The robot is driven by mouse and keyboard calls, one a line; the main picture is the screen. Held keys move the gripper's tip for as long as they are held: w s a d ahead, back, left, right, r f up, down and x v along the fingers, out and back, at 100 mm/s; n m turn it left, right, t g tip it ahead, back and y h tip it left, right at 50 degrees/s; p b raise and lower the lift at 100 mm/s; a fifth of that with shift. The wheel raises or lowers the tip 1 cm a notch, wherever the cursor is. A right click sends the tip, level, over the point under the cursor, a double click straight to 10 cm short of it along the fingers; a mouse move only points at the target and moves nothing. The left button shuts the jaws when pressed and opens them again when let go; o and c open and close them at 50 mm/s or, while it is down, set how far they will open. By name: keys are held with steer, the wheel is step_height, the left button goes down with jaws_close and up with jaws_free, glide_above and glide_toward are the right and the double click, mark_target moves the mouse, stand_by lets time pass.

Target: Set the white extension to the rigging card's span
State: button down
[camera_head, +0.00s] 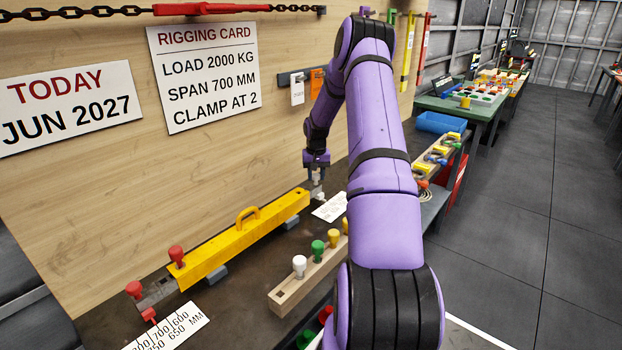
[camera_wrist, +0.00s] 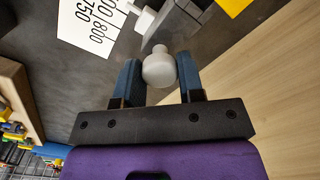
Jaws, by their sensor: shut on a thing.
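The rigging card (camera_head: 203,75) on the board reads load 2000 kg, span 700 mm, clamp at 2. A yellow beam (camera_head: 235,243) with a handle lies on the dark bench below it. My gripper (camera_head: 316,178) is at the beam's far right end. In the wrist view my gripper (camera_wrist: 158,82) is shut on a white knob (camera_wrist: 158,70), which sits between its two blue fingers. The white scale (camera_wrist: 90,22) beside it shows 800 and 750 and also shows in the head view (camera_head: 330,207). The white extension's pointer and its reading are not clear.
The red-knobbed extension (camera_head: 150,298) and its scale (camera_head: 172,329) are at the beam's left end. A wooden rack (camera_head: 287,291) with white, green and yellow pegs stands in front. Tags (camera_head: 298,91) hang on the board. A blue bin (camera_head: 440,123) stands farther right.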

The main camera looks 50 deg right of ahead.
steer(key=shift+d, duration=0.9)
steer(key=c, duration=0.8)
jaws_free()
steer(key=shift+o, duration=0.2)
steer(key=shift+r, duration=0.1)
step_height(320, 180, up, 11)
steer(key=shift+f, duration=0.2)
